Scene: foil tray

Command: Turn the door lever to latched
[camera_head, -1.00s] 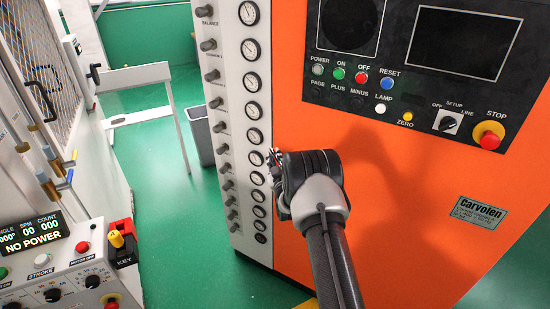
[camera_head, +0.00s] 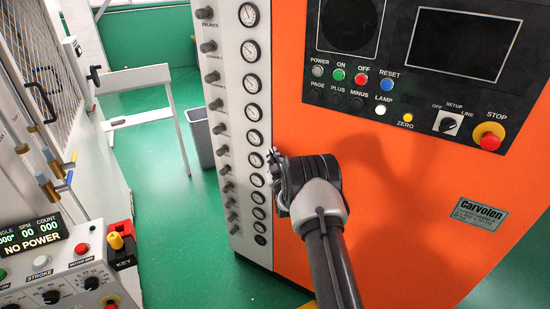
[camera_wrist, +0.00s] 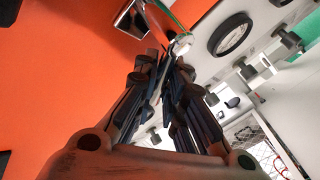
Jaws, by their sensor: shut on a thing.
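My gripper (camera_head: 272,156) is beside the orange cabinet's left edge, in front of the gauge column in the head view. In the wrist view its dark fingers (camera_wrist: 172,60) are closed together, with a small pale rounded part (camera_wrist: 181,45) at their tips. Most of that part is hidden by the fingers, and I cannot tell whether it is the door lever. A black lever-like handle (camera_head: 94,75) shows on the grey machine at the left in the head view, well apart from my gripper. I cannot tell whether it is the task's lever.
The orange cabinet (camera_head: 400,220) fills the right side, with buttons and a red stop button (camera_head: 489,136). Knobs and gauges line the white panel (camera_head: 236,110). A control box (camera_head: 60,270) stands at lower left. Green floor (camera_head: 190,240) is open between the machines.

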